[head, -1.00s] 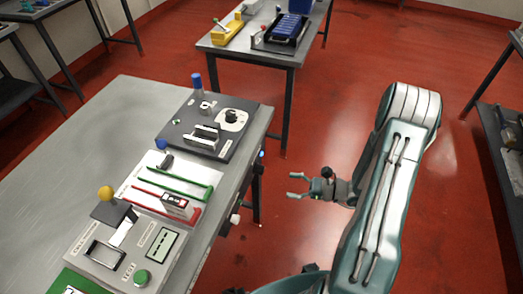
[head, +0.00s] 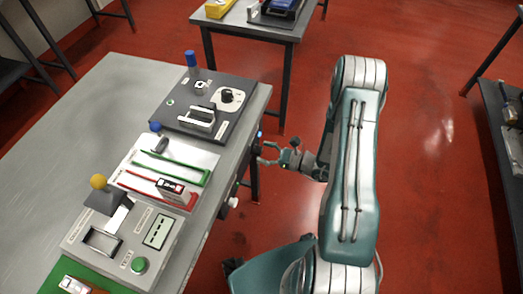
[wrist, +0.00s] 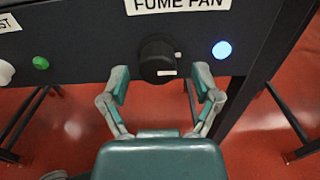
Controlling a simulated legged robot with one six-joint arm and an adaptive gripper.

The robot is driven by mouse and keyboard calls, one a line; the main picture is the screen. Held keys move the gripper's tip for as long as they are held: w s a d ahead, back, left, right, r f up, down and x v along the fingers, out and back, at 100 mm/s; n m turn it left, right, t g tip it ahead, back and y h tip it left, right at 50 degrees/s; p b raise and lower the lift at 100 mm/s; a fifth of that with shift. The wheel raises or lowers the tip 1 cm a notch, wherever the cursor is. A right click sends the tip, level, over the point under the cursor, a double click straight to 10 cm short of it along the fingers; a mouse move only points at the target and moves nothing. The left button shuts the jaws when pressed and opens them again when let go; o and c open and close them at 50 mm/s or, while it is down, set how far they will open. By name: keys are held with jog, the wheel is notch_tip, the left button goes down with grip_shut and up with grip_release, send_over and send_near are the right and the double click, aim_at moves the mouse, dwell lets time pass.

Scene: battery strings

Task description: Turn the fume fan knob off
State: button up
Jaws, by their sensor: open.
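The fume fan knob (wrist: 158,58) is a round black knob on the dark front panel, under a white FUME FAN label (wrist: 180,4). A white pointer mark shows at its lower right. A lit blue-white lamp (wrist: 222,50) is to its right. My gripper (wrist: 161,84) is open in the wrist view, with one finger on each side of the knob's lower part. I cannot tell whether the fingers touch it. In the head view my gripper (head: 262,154) is close to the table's right side, and the knob is not clearly visible there.
A white knob (wrist: 6,72) and a green button (wrist: 41,62) sit farther left on the same panel. The grey table (head: 75,125) carries several devices on top. Open red floor (head: 425,215) lies to the right. A second table (head: 250,28) stands behind.

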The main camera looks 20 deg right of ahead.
jog(key=shift+w+a, duration=0.25)
jog(key=shift+a, duration=0.3)
grip_shut()
jog(key=shift+d, duration=0.1)
jog(key=shift+m, duration=0.4)
jog(key=m, duration=0.3)
jog(key=shift+m, duration=0.4)
jog(key=m, duration=0.4)
jog(key=shift+w+m, duration=0.1)
jog(key=shift+m, duration=0.2)
jog(key=m, duration=0.4)
jog(key=shift+m, duration=2.2)
